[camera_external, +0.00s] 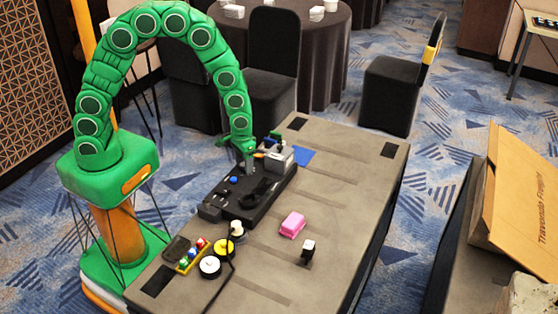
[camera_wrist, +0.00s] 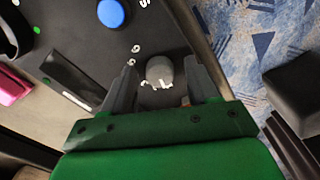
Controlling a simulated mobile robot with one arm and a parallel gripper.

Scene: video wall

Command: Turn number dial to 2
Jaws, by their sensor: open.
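The number dial (camera_wrist: 160,70) is a small round grey knob on the dark panel in the wrist view. White digits are printed on the panel (camera_wrist: 85,45) to its upper left; they are small and hard to read. My gripper (camera_wrist: 160,78) is open, with one finger on each side of the dial. I cannot tell whether the fingers touch it. White marks show on the dial's near side, but which number it is set to is unclear. In the external view my gripper (camera_external: 250,150) is at the far end of the dark panel (camera_external: 245,205), and the dial is not discernible there.
A blue button (camera_wrist: 111,13) sits on the panel; it also shows in the external view (camera_external: 233,180). A pink block (camera_external: 292,225) and a small black-and-white object (camera_external: 308,248) lie on the grey table (camera_external: 340,190). Yellow and white round items stand nearer. A grey box (camera_external: 280,158) is beside my gripper.

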